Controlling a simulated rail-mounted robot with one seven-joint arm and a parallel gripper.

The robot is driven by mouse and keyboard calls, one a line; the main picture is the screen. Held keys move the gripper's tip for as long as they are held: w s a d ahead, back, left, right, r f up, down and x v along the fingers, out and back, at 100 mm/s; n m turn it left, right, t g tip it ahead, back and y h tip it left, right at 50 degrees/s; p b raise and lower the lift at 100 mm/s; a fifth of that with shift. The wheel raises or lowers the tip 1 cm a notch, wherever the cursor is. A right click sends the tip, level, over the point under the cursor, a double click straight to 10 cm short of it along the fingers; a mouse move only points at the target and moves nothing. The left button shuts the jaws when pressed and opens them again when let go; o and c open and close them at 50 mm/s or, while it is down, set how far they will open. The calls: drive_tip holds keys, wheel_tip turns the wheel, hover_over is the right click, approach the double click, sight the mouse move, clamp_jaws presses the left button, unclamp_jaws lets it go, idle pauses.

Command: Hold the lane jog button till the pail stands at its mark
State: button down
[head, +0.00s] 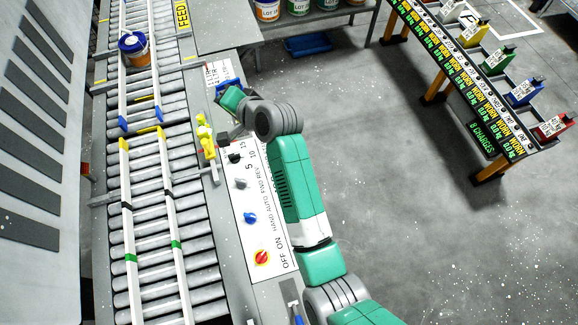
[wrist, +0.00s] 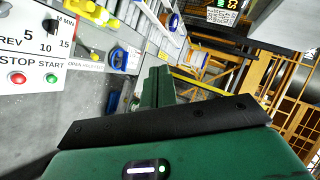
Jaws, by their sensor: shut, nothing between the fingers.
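The pail (head: 133,47), orange and white with a blue lid, stands upright on the roller lane (head: 150,190) at the upper left, between two guide rails. Lower down, the rails carry green bands (head: 130,257) and yellow ends; I cannot tell which marking is the pail's mark. The jog button cannot be made out, and contact at the fingertips is hidden.
Yellow fittings (head: 206,137) stand between panel and lane. A grey cabinet (head: 40,120) flanks the lane. A rack (head: 470,75) stands right, across open floor.

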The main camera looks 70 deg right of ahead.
drive_tip(key=s+d+f+m+g+y+b, duration=0.1)
drive_tip(key=s+f+m, duration=0.4)
drive_tip(key=f, duration=0.9)
drive_tip(key=s+d+f+m+g+y+b, duration=0.1)
drive_tip(key=s+f+m, duration=0.4)
drive_tip(key=s+f, duration=0.5)
wheel_tip(320, 180, down, 4)
drive_tip(key=d+y+b, duration=0.1)
drive_tip(key=d, duration=0.1)
drive_tip(key=shift+s+d+f+b, duration=0.25)
drive_tip(key=shift+s+d+b, duration=0.05)
drive_tip(key=shift+s, duration=0.1)
wheel_tip(320, 180, down, 9)
drive_tip(key=b, duration=0.8)
drive_tip(key=shift+r, duration=0.1)
drive_tip(key=shift+f+b, duration=0.35)
drive_tip(key=shift+f, duration=0.05)
